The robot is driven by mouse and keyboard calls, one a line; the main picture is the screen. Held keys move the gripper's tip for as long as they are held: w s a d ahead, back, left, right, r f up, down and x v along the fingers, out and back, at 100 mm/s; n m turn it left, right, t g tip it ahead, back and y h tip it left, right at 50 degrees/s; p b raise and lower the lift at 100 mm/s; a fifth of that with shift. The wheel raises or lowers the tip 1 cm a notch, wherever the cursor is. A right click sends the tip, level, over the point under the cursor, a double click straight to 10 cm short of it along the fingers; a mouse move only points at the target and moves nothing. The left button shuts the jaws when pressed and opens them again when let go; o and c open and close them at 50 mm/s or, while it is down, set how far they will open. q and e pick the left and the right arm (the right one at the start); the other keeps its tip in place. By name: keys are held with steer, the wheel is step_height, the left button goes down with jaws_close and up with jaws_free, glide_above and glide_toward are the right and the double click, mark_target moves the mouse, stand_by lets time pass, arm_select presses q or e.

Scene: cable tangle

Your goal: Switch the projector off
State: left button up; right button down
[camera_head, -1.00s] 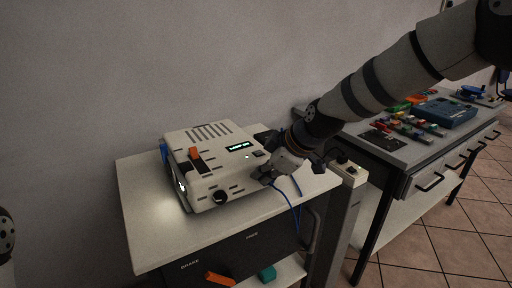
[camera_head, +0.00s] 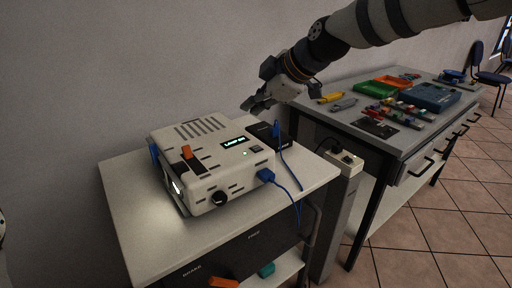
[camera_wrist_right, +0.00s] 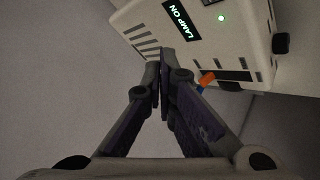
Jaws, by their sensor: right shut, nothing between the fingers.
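The white projector (camera_head: 215,185) stands on a small cabinet. Its display (camera_head: 235,141) reads LAMP ON, and its lens at the front left glows. A small dark button (camera_head: 256,149) and a green light sit near the display. The display (camera_wrist_right: 181,20) and the lit green light (camera_wrist_right: 221,18) also show in the right wrist view. An orange part (camera_head: 187,153) stands on the top. My right gripper (camera_head: 250,106) is shut and empty, above and behind the projector's right end, apart from it. My left gripper is not in view.
A blue cable plug (camera_head: 266,175) sits at the projector's right side. A black box (camera_head: 262,131) with another blue plug (camera_head: 276,129) is behind it. A socket block (camera_head: 345,161) stands between the cabinet and a workbench (camera_head: 405,150) holding trays and small parts.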

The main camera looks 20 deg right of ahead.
glide_above(255, 149)
step_height(255, 149, down, 6)
steer(key=shift+r+b, duration=0.1)
steer(key=shift+b, duration=0.35)
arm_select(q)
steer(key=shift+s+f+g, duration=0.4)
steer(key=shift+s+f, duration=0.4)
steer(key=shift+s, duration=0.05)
arm_select(e)
steer(key=shift+f, duration=0.9)
steer(key=shift+f, duration=0.1)
steer(key=shift+f, duration=0.3)
steer(key=shift+f, duration=0.4)
steer(key=shift+r, duration=0.1)
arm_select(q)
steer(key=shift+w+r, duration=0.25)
arm_select(e)
steer(key=shift+r, duration=0.75)
